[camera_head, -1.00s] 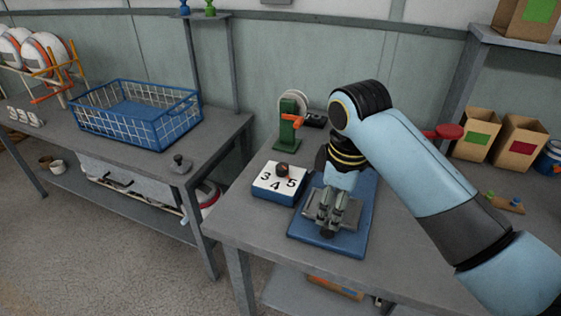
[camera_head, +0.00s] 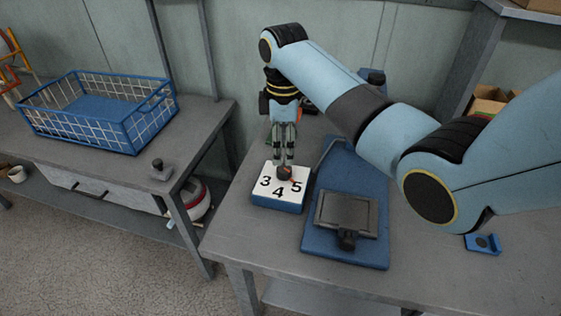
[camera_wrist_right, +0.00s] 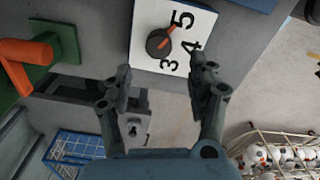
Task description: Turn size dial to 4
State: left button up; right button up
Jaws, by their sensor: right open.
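The size dial is a dark round knob (camera_head: 284,173) on a white plate (camera_head: 265,193) marked 3, 4 and 5, on a blue block. In the right wrist view the knob (camera_wrist_right: 159,43) has an orange pointer directed towards the 5, away from the 4. My right gripper (camera_head: 284,160) points down just above and behind the knob in the head view. Its fingers (camera_wrist_right: 163,74) are apart with nothing between them in the wrist view. Whether a fingertip touches the knob I cannot tell. My left gripper is in no view.
A blue press base with a grey plate (camera_head: 346,214) stands right of the dial. A green and orange device (camera_wrist_right: 40,55) is close by in the wrist view. A blue wire basket (camera_head: 95,110) stands on the left table. A small blue piece (camera_head: 482,243) lies at right.

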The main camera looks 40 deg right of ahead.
aim_at(283, 167)
notch_tip(283, 167, down, 4)
jog(key=shift+w+r, duration=0.1)
jog(key=shift+r, duration=0.05)
notch_tip(283, 167, down, 3)
jog(key=shift+r, duration=0.1)
jog(key=shift+c, duration=2.7)
jog(key=c, duration=0.6)
jog(key=shift+r, duration=0.1)
jog(key=shift+r+m+p, duration=0.1)
jog(key=shift+m+p, duration=0.7)
jog(key=shift+m, duration=0.2)
jog(key=shift+m+p, duration=1)
jog(key=shift+m, duration=0.2)
jog(key=m+p, duration=0.2)
jog(key=m, duration=0.1)
jog(key=shift+d+m, duration=0.1)
jog(key=shift+m, duration=0.3)
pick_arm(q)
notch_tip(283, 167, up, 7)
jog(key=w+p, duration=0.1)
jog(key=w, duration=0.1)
pick_arm(e)
jog(key=shift+m, duration=1.8)
